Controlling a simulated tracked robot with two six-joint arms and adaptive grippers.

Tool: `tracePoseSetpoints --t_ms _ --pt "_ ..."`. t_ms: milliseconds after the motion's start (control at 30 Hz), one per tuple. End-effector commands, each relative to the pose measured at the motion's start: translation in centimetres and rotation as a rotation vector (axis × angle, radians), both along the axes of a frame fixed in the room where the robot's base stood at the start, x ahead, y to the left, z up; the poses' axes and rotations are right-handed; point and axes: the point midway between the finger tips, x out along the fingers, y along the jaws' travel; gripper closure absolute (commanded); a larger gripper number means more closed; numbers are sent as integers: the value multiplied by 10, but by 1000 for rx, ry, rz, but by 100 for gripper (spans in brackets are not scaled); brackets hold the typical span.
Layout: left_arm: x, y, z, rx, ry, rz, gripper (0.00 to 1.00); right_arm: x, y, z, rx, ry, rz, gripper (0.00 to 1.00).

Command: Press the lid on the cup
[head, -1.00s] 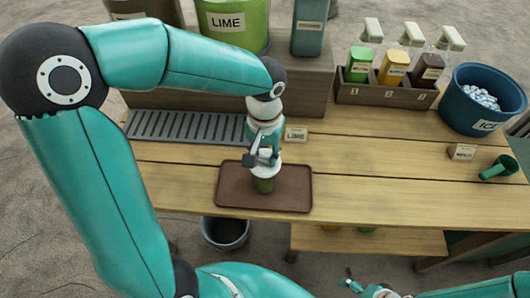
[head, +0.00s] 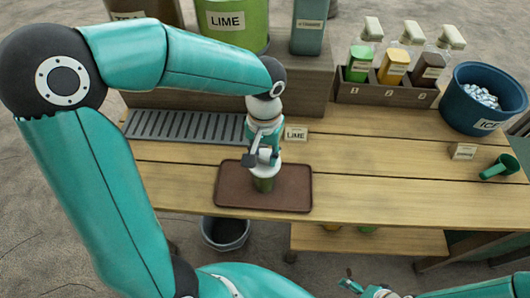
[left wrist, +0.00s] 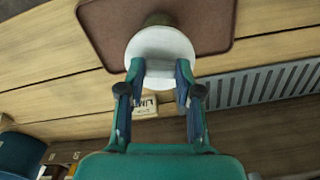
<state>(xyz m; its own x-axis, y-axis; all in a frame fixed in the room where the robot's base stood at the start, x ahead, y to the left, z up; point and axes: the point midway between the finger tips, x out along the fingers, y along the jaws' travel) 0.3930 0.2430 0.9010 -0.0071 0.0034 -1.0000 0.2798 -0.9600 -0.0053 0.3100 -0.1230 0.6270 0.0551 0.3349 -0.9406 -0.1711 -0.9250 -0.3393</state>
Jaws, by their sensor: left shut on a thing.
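A green cup (head: 263,185) stands on a brown tray (head: 292,190) at the front of the wooden counter. A round white lid (head: 266,171) sits over the cup's mouth; I cannot tell whether it is fully seated. In the left wrist view the lid (left wrist: 162,48) hides most of the cup (left wrist: 158,18). My left gripper (head: 263,157) points down at the lid, and its two fingers (left wrist: 160,68) are shut on the lid's near edge. Part of my right gripper (head: 352,284) shows at the bottom edge, away from the cup; its fingers are unclear.
A dark slotted drip grate (head: 190,126) and a small LIME sign (head: 296,134) lie behind the tray. A bottle rack (head: 385,94), a blue ice tub (head: 482,100) and a green scoop (head: 498,167) are to the right.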

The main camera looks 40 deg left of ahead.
Motion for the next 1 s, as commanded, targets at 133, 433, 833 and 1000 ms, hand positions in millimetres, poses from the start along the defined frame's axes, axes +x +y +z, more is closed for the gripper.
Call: tracePoseSetpoints --t_ms 133,433,833,1000 --pt "0 0 0 0 0 0 89 0 0 0 0 0 0 9" --pt "0 0 0 0 0 0 37 0 0 0 0 0 0 9" --pt "0 0 0 0 0 0 12 0 0 0 0 0 0 9" --pt "0 0 0 0 0 0 12 0 0 0 0 0 0 9"
